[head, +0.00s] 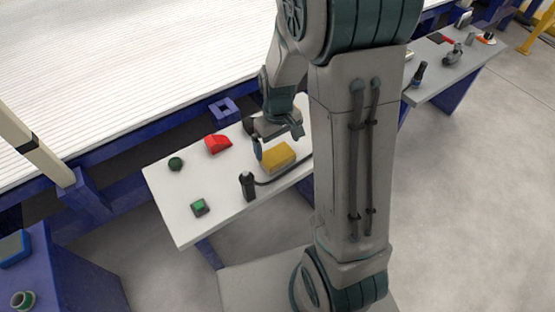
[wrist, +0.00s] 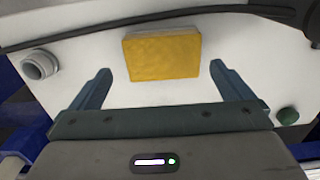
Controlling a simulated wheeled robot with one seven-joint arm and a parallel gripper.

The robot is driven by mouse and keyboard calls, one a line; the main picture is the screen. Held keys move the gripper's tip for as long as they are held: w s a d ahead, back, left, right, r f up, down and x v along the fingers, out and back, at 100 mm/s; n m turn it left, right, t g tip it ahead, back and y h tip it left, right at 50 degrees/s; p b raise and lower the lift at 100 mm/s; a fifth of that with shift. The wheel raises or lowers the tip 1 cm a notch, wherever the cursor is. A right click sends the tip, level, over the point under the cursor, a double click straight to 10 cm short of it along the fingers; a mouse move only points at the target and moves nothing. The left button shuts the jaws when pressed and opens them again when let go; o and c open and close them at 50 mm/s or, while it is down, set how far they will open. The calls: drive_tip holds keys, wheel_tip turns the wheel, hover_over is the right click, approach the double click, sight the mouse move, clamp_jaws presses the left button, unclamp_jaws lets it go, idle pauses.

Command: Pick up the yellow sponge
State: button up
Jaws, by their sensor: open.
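The yellow sponge (head: 280,156) lies on the white table (head: 180,219) in the head view, close to my arm's column. In the wrist view the sponge (wrist: 162,55) is a yellow block with a paler edge, ahead of the fingertips and roughly centred between them. My gripper (head: 276,143) is over the table beside the sponge. The sponge appears apart from both fingers.
A black cylinder (head: 248,185) with a cable stands near the sponge. A red object (head: 217,144), a dark green round piece (head: 176,163) and a green block (head: 200,207) lie on the left part of the table. A grey ring-ended piece (wrist: 40,65) shows in the wrist view.

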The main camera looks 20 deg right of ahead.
sight(277, 154)
wheel_tip(277, 154, down, 5)
drive_tip(key=b, duration=0.2)
drive_tip(key=shift+a+f+b, duration=0.15)
drive_tip(key=shift+b, duration=0.2)
drive_tip(key=shift+s, duration=0.1)
drive_tip(key=c, duration=0.8)
wheel_tip(277, 154, up, 5)
drive_tip(key=shift+f+p, duration=0.2)
drive_tip(key=shift+p, duration=1.05)
drive_tip(key=s+d+r+p, duration=0.3)
drive_tip(key=s+r, duration=0.3)
drive_tip(key=s, duration=0.5)
drive_tip(key=shift+d+r, duration=0.3)
drive_tip(key=shift+d, duration=0.25)
drive_tip(key=shift+o, duration=0.5)
drive_tip(key=shift+w+p, duration=0.1)
drive_tip(key=shift+p, duration=0.2)
